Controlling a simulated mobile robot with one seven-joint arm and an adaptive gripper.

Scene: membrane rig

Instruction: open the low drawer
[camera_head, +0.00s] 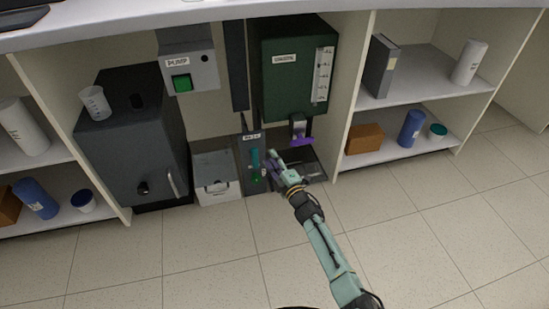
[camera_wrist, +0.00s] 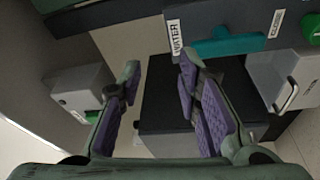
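The low drawer (camera_head: 219,191) is a light grey unit near the floor, between a dark cabinet and the dark valve panel. Its bar handle shows on the front in the wrist view, where the drawer (camera_wrist: 271,68) lies at the right. I see no clear gap at its front. My gripper (camera_head: 272,161) is in front of the valve panel, to the right of the drawer in the head view. In the wrist view my gripper (camera_wrist: 158,72) is open, its two purple-padded fingers wide apart with nothing between them. It is apart from the drawer handle.
The dark cabinet (camera_head: 130,135) stands left of the drawer. The pump box (camera_head: 187,67) with a green button hangs above. A teal handle (camera_wrist: 230,47) is on the panel beside a WATER label. The green tank (camera_head: 290,75) is right. The floor in front is clear.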

